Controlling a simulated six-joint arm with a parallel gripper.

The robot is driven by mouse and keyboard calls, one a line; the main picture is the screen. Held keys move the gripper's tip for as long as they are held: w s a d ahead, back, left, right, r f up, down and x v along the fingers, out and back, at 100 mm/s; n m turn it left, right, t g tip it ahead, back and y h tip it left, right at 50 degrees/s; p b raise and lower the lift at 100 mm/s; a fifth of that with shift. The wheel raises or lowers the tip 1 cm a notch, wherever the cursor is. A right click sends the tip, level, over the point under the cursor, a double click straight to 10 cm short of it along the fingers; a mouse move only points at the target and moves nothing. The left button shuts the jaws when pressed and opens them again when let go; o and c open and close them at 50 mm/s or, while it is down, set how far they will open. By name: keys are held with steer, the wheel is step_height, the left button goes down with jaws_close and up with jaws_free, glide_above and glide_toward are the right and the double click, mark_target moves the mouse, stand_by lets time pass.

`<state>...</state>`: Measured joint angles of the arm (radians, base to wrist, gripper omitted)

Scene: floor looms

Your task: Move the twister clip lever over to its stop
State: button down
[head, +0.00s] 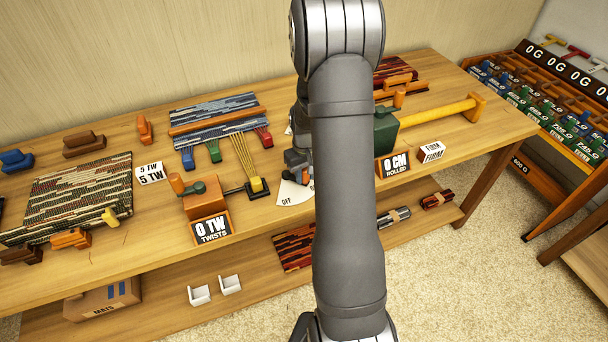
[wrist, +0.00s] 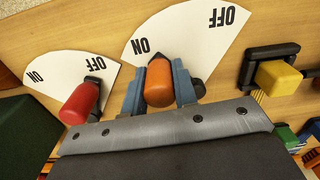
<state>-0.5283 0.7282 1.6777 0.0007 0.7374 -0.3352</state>
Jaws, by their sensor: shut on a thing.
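My gripper (wrist: 158,84) is shut on an orange lever knob (wrist: 159,88), with one blue-grey finger on each side of it. The knob stands in front of a white fan-shaped dial (wrist: 185,38) marked ON and OFF. Its dark tip points beside the ON mark, away from OFF. In the head view my gripper (head: 298,160) is low at the bench, partly behind my arm. The dial (head: 290,195) shows its OFF end there, beside the twister's yellow clip (head: 257,185). The lever is hard to make out in that view.
A red lever (wrist: 80,102) with its own ON/OFF dial (wrist: 72,66) stands left of my gripper in the wrist view. The yellow clip (wrist: 279,79) is to the right. A green roller block (head: 385,132) stands right of my arm.

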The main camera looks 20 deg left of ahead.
steer(key=shift+w, duration=0.15)
steer(key=c, duration=1.1)
jaws_free()
steer(key=shift+c, duration=0.2)
steer(key=shift+r, duration=0.1)
step_height(320, 180, up, 17)
steer(key=shift+r, duration=0.15)
step_height(320, 180, down, 18)
steer(key=shift+r, duration=0.25)
